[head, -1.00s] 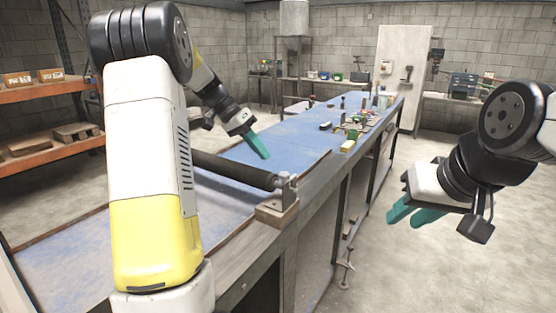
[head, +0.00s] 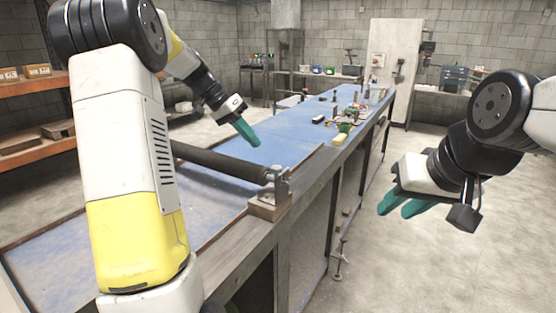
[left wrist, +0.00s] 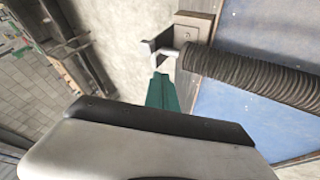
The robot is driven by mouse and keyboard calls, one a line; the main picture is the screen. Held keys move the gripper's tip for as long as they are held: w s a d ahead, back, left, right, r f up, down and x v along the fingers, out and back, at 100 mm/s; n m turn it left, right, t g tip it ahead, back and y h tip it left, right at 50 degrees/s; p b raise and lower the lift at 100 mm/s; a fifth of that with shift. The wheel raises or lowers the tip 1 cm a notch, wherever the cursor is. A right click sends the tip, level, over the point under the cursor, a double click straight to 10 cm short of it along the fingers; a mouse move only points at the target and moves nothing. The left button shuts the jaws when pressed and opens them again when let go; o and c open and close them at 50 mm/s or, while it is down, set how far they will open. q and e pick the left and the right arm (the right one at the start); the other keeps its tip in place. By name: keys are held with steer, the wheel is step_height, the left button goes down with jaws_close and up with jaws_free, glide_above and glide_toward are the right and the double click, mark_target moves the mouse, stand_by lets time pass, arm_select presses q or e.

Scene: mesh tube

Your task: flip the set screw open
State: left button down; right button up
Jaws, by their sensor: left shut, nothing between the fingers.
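The dark ribbed tube (head: 215,160) lies across the blue bench top, its right end at a metal bracket (head: 278,180) on a wooden block (head: 268,206). In the left wrist view the tube (left wrist: 255,78) meets the bracket (left wrist: 191,30), with a small pale metal piece (left wrist: 165,56) beside it. I cannot tell for certain whether that piece is the set screw or its position. My right gripper (head: 403,205) is open and empty, right of the bench.
The blue bench (head: 290,128) runs away from me, with several small tools and parts farther along it. A clamp (head: 340,262) hangs at its right side. Orange shelves (head: 35,90) stand at the left. Clear floor lies right of the bench.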

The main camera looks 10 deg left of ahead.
arm_select(q)
steer(key=x, duration=1)
steer(key=shift+w+d+m+g, duration=0.2)
steer(key=shift+m+g, duration=0.3)
steer(key=shift+m, duration=0.2)
steer(key=shift+s, duration=0.15)
steer(key=shift+a, duration=0.1)
steer(key=shift+s+a, duration=0.25)
steer(key=shift+a, duration=0.4)
steer(key=shift+r, duration=0.1)
steer(key=v, duration=0.7)
steer(key=shift+a+r, duration=0.25)
